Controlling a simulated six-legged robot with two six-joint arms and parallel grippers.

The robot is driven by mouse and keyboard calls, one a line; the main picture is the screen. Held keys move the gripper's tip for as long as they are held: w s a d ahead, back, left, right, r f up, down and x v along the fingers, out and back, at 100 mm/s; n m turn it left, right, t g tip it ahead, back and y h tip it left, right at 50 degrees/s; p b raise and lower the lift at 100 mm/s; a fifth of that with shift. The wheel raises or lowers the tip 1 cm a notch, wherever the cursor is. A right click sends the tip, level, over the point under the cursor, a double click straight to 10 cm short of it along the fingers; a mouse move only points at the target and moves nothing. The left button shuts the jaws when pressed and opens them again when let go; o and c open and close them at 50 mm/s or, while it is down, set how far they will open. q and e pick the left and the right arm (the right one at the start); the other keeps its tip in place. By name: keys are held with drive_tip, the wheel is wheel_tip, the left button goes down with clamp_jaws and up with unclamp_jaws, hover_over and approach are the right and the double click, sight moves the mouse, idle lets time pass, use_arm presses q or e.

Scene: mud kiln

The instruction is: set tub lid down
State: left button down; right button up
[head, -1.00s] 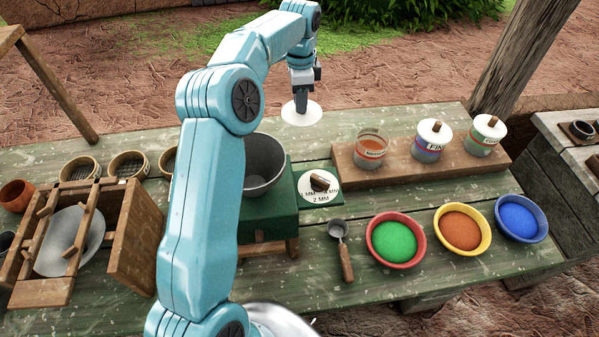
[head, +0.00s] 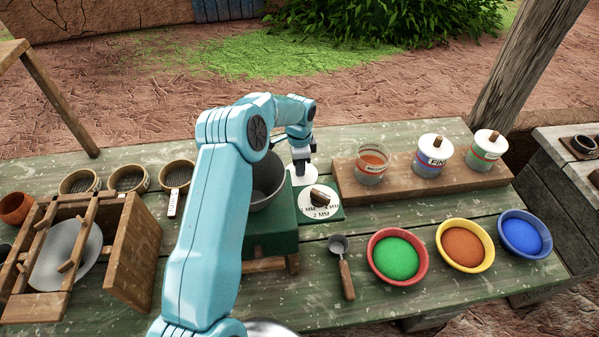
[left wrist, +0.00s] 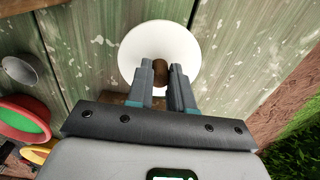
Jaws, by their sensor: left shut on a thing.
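The white tub lid (head: 299,180) with a brown knob is held by my left gripper (head: 301,168), close over the green tabletop behind the dial. In the left wrist view the lid (left wrist: 135,50) lies flat below the gripper (left wrist: 160,72), whose fingers are shut on the knob. I cannot tell whether the lid touches the table. An open tub (head: 371,168) of orange-brown material stands on the wooden board to the right. My right gripper is not in view.
Two lidded tubs (head: 431,158) (head: 486,152) share the wooden board (head: 400,190). A dark bowl (head: 266,180) on a green stand and a white dial (head: 318,203) are close to the lid. A scoop (head: 343,266) and three coloured bowls line the front. Sieves (head: 128,178) stand at left.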

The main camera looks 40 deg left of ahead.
use_arm(q)
wheel_tip(320, 180, down, 4)
drive_tip(key=shift+d+r+p, duration=0.1)
drive_tip(key=shift+r+p, duration=0.1)
drive_tip(key=shift+p, duration=0.25)
drive_tip(key=shift+f, duration=0.3)
drive_tip(key=shift+f+b, duration=0.2)
drive_tip(key=shift+b, duration=0.15)
drive_tip(key=c, duration=1)
unclamp_jaws()
drive_tip(key=shift+r, duration=0.2)
